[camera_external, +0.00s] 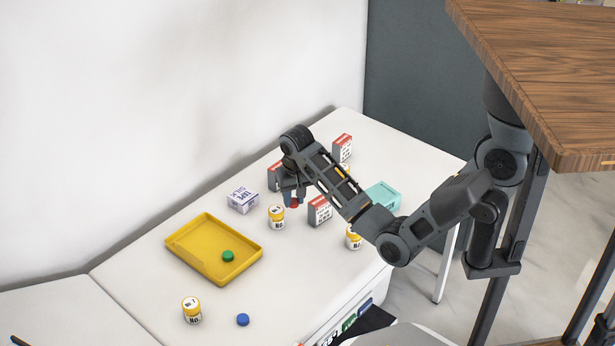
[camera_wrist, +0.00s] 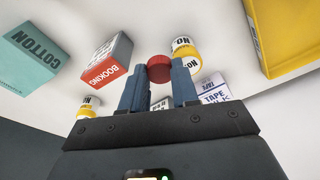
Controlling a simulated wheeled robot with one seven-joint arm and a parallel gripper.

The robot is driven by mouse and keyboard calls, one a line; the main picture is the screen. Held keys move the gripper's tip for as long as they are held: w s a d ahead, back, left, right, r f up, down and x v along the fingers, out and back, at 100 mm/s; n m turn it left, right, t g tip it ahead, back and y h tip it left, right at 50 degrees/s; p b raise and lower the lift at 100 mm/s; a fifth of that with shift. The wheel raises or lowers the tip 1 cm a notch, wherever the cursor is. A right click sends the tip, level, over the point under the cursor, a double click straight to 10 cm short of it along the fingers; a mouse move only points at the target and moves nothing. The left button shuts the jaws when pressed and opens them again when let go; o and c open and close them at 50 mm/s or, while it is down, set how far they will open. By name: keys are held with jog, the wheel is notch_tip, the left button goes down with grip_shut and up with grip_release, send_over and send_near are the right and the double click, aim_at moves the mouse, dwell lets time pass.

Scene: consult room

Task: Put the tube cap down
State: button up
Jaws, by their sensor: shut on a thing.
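My gripper (camera_external: 293,199) is shut on a red tube cap (camera_wrist: 160,69), which sits between the two blue-grey fingertips in the wrist view. The red cap also shows as a small red patch under the fingers in the external view (camera_external: 294,204). It is held over the white table (camera_external: 150,285), near a yellow-lidded bottle (camera_external: 276,217) and a red-and-white booking box (camera_external: 320,210). The exact height of the cap above the table is hard to tell. A green cap (camera_external: 228,256) lies in the yellow tray (camera_external: 183,258). A blue cap (camera_external: 242,320) lies on the table in front.
A white tape box (camera_external: 243,200) stands left of my gripper. A teal cotton box (camera_external: 384,195), other booking boxes (camera_external: 342,148) and a bottle (camera_external: 353,239) stand to the right. Another bottle (camera_external: 191,311) stands front left.

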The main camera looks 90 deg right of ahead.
jog(key=w+r+n+b, duration=0.2)
jog(key=w+n+b, duration=0.3)
jog(key=w, duration=0.9)
jog(key=b, duration=0.1)
send_over(212, 253)
jog(key=shift+n+t+y, duration=0.3)
jog(key=f, duration=0.7)
jog(key=shift+s+a+f, duration=0.1)
jog(key=shift+s+a, duration=0.1)
jog(key=shift+s, duration=0.05)
jog(key=shift+f+b, duration=0.3)
jog(key=shift+f, duration=1.65)
jog(key=shift+f, duration=0.1)
jog(key=o, duration=1)
notch_tip(212, 253, up, 12)
jog(key=s+a+p, duration=0.1)
jog(key=shift+s+a+p, duration=0.15)
jog(key=shift+a+p, duration=0.05)
jog(key=shift+p, duration=0.1)
